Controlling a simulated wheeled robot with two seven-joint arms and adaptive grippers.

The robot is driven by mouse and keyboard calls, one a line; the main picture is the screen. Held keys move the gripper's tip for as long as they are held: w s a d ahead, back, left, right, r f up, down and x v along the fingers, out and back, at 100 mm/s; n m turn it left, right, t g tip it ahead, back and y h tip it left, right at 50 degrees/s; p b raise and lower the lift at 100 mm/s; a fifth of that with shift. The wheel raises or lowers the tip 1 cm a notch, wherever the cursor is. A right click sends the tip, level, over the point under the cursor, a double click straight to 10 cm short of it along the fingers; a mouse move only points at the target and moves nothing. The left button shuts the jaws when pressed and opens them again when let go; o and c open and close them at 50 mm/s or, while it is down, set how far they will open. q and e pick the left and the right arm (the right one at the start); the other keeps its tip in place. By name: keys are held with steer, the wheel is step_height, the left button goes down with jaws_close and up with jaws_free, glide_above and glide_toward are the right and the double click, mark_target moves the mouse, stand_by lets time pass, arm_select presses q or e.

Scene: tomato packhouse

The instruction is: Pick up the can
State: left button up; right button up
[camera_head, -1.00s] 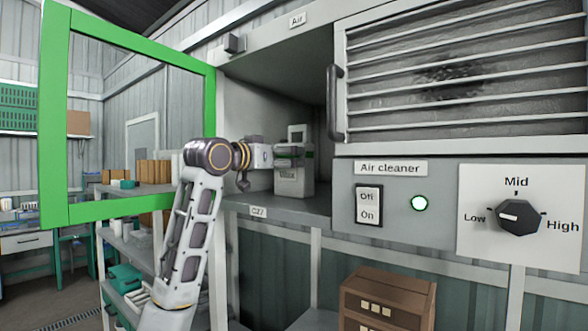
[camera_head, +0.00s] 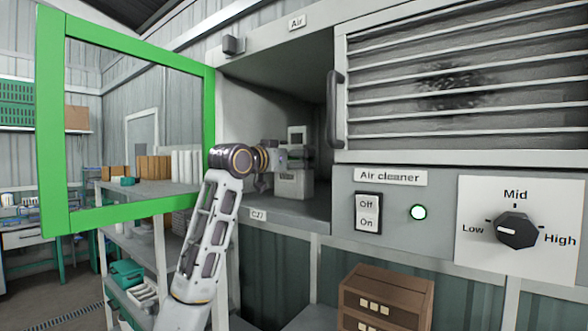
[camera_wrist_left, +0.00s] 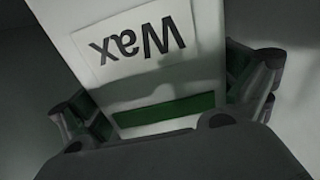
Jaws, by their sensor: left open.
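The can (camera_head: 294,184) is a pale container with a handle-like top, standing on the floor of the open cabinet in the head view. In the left wrist view the can (camera_wrist_left: 150,60) shows a label reading "Wax", upside down, and a green band. My left gripper (camera_wrist_left: 175,98) is open, with one finger on each side of the can. Whether the fingers touch it is unclear. In the head view my left gripper (camera_head: 300,158) reaches into the cabinet and covers the can's middle. My right gripper is not in view.
The cabinet (camera_head: 285,210) has side walls and a front lip around the can. A green-framed door (camera_head: 52,130) stands open at left. The air cleaner panel (camera_head: 395,195) with switch and knob is at right. A brown drawer box (camera_head: 385,300) sits below.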

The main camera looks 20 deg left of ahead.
mark_target(287, 146)
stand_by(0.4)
arm_select(q)
steer(key=c, duration=1.5)
steer(key=shift+r, duration=0.1)
steer(key=shift+c, duration=0.5)
steer(key=shift+r, duration=0.25)
steer(key=shift+r+b, duration=0.55)
steer(key=shift+r, duration=1)
steer(key=shift+b+v, duration=0.35)
steer(key=shift+v, duration=0.45)
steer(key=b+v, duration=0.4)
steer(key=v, duration=1.2)
steer(key=shift+s+b, duration=0.25)
steer(key=shift+b, duration=0.1)
steer(key=shift+a, duration=0.15)
